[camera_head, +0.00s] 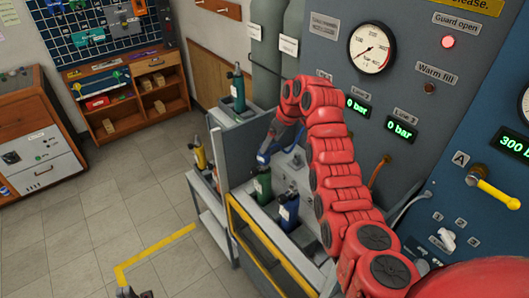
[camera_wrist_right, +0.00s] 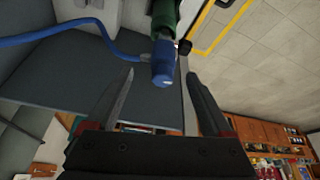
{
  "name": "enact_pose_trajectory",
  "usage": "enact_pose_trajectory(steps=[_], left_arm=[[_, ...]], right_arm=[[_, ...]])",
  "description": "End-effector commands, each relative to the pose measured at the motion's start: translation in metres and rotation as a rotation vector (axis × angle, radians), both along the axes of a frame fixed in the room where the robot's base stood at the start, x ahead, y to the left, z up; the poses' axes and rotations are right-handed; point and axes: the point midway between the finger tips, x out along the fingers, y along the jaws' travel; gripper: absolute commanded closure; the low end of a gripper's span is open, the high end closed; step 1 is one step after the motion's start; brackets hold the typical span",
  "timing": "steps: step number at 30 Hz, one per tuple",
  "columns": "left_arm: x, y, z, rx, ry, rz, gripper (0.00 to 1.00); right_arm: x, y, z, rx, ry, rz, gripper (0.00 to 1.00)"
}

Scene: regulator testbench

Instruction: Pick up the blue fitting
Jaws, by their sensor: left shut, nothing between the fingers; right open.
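The blue fitting (camera_wrist_right: 163,66) shows in the right wrist view at the end of a blue hose (camera_wrist_right: 65,31). It appears between the fingertips of my right gripper (camera_wrist_right: 160,78), against the top of a green cylinder (camera_wrist_right: 165,15). Whether it touches the cylinder or the fingers I cannot tell. In the head view the fitting (camera_head: 263,157) is a small blue piece just above the green cylinder (camera_head: 263,185), by my right gripper (camera_head: 270,143). The right gripper is open. My left gripper (camera_head: 132,293) is shut and empty at the bottom edge, mostly cut off.
A blue cylinder (camera_head: 288,210) stands beside the green one in the bench with a yellow-edged front (camera_head: 262,245). A grey post (camera_head: 218,160) stands at its left. The gauge panel (camera_head: 410,60) rises behind my right arm. The floor (camera_head: 100,215) at left is clear.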

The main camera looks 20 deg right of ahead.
Motion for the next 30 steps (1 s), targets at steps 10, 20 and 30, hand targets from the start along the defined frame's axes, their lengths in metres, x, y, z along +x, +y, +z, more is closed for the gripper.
enact_pose_trajectory(steps=[10,20,30], left_arm=[[0.000,0.000,0.024,0.000,0.000,0.000,1.00],[0.000,0.000,0.046,0.000,0.001,0.000,1.00],[0.000,0.000,0.048,0.000,0.000,0.000,1.00]], right_arm=[[0.010,0.009,-0.026,0.001,0.000,0.000,0.15],[0.019,0.019,-0.063,0.000,0.000,0.000,0.15],[0.021,0.020,-0.071,0.000,-0.002,-0.002,0.15]])
